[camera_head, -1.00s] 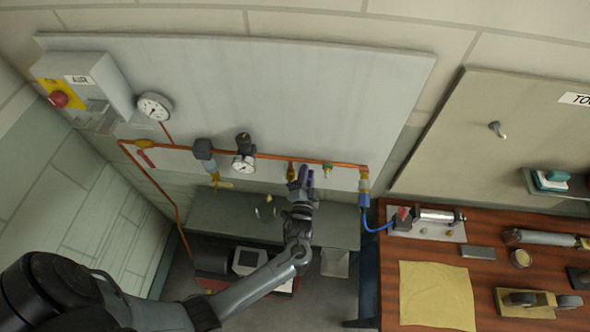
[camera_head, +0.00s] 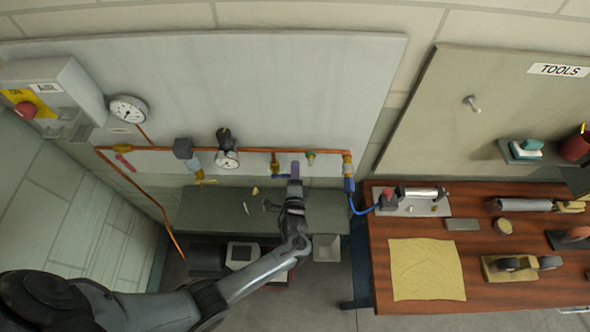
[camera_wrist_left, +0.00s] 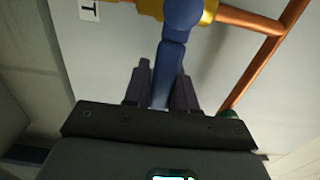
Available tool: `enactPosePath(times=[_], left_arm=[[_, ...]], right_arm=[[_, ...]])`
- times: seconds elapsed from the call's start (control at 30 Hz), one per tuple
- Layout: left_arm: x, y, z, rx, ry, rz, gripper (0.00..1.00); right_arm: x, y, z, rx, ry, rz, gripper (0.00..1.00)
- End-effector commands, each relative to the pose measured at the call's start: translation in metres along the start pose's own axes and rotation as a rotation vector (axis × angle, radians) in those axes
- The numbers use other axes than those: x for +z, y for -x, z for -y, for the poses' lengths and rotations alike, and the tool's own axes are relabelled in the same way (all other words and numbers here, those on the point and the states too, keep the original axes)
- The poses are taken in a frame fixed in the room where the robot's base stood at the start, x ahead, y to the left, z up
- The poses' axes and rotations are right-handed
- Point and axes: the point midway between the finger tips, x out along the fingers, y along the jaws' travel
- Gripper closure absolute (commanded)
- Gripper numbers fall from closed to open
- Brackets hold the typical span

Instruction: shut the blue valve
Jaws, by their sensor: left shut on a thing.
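The blue valve shows in the head view as a brass body (camera_head: 275,166) on the copper pipe, with a blue lever (camera_head: 283,176) beside my left gripper. In the left wrist view the blue lever (camera_wrist_left: 171,58) runs from its round hub at the top down between the fingers. My left gripper (camera_head: 294,178) is in front of the pipe; in the wrist view its fingers (camera_wrist_left: 161,90) are shut on the lever. The lever's lower end is hidden by the gripper. My right gripper is in neither view.
A grey bench (camera_head: 325,212) stands below. A wooden workbench (camera_head: 478,240) with tools is at right.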

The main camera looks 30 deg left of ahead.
Motion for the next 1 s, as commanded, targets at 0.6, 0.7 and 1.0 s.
enactPosePath(times=[0.6,0.7,1.0], left_arm=[[0.0008,0.0000,-0.0023,0.002,-0.016,0.000,0.54],[0.0006,0.0000,-0.0019,0.002,-0.015,0.000,0.53],[0.0002,0.0049,-0.0016,0.001,-0.013,0.000,0.53]], right_arm=[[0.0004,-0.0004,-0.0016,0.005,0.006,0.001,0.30],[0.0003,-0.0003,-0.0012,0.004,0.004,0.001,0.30],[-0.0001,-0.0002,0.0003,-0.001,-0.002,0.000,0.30]])
